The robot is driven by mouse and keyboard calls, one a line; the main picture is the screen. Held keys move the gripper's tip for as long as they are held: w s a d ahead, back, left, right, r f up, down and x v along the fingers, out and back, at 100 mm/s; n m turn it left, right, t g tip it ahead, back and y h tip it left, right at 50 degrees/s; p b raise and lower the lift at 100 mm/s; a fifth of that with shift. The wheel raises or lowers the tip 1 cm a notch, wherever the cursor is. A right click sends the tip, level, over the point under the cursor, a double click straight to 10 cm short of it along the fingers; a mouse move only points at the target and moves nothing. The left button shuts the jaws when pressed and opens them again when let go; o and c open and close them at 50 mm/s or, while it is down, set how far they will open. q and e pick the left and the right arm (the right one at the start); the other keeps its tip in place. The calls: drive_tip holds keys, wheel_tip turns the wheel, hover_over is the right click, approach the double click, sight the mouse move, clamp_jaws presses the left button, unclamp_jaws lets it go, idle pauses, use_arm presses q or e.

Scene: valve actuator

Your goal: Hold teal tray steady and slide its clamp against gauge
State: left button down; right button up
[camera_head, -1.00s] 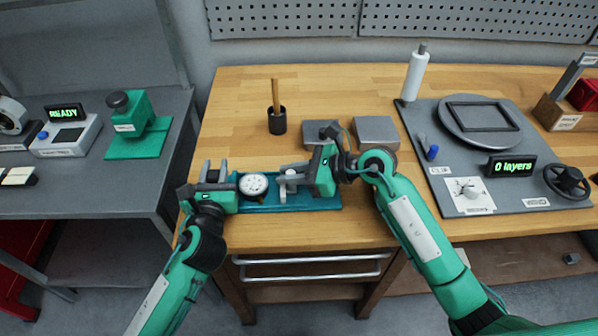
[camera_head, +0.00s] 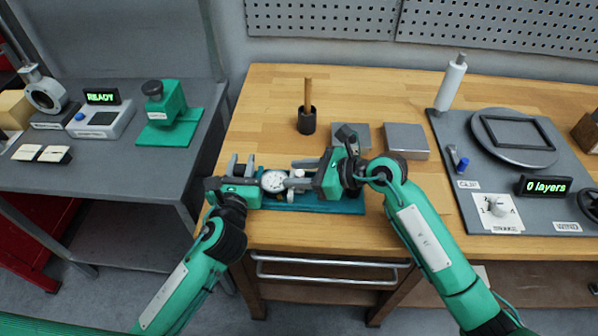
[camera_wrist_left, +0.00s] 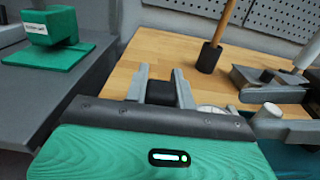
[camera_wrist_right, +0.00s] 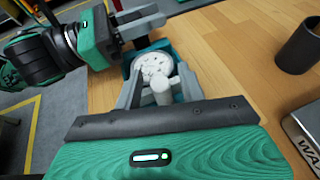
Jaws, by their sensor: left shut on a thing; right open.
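The teal tray (camera_head: 345,203) lies on the wooden bench near its front edge. It carries a round white-faced gauge (camera_head: 273,181) and, just right of it, a clamp with a pale knob (camera_head: 299,173). My left gripper (camera_head: 243,165) is shut on a dark block (camera_wrist_left: 162,92) at the tray's left end. My right gripper (camera_head: 294,184) is open, its fingers on either side of the clamp's pale post (camera_wrist_right: 162,92) and reaching to the gauge, also in the right wrist view (camera_wrist_right: 152,65). I cannot tell whether the clamp touches the gauge.
A dark cup (camera_head: 307,122) with a wooden stick and two grey blocks (camera_head: 405,140) stand behind the tray. A grey board (camera_head: 455,125) with a turntable and a display is at the right. A grey side table (camera_head: 95,175) is at the left. Bare wood lies behind the gauge.

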use_arm(q)
drive_tip(key=shift+f, duration=0.2)
use_arm(e)
drive_tip(key=v, duration=1.2)
drive_tip(key=shift+f, duration=0.1)
use_arm(q)
drive_tip(key=c, duration=1.1)
unclamp_jaws()
drive_tip(key=shift+r, duration=0.1)
